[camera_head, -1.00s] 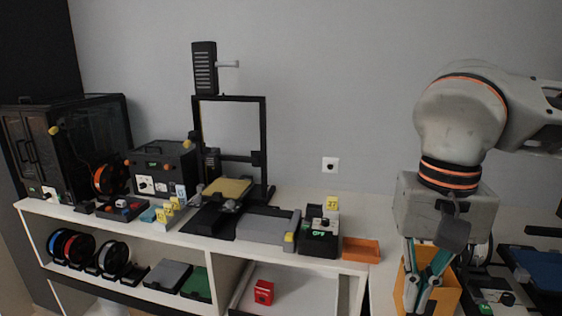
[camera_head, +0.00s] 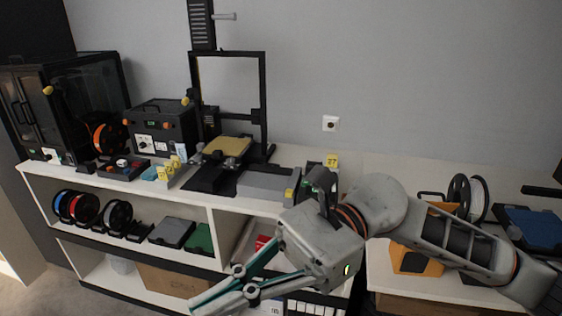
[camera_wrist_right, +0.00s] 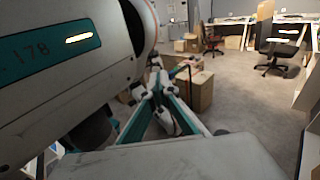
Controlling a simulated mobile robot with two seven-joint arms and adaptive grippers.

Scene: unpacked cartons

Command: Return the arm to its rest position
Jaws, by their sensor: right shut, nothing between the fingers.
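My right arm comes in from the right in the head view, and its grey wrist with teal fingers is in front of the shelf unit. The right gripper (camera_head: 202,306) points down and left, low in front of the shelves. It is shut and empty, with its tips near the bottom edge of the picture. The right wrist view also shows the gripper's fingers (camera_wrist_right: 157,80), with open floor and cartons beyond. My left gripper is in neither current view.
The white shelf unit (camera_head: 215,206) carries a 3D printer (camera_head: 228,148), a black enclosure (camera_head: 65,100) and spools. An orange bin (camera_head: 410,262) stands behind my right arm. The wrist view shows a carton (camera_wrist_right: 193,90), an office chair (camera_wrist_right: 279,48) and clear grey floor.

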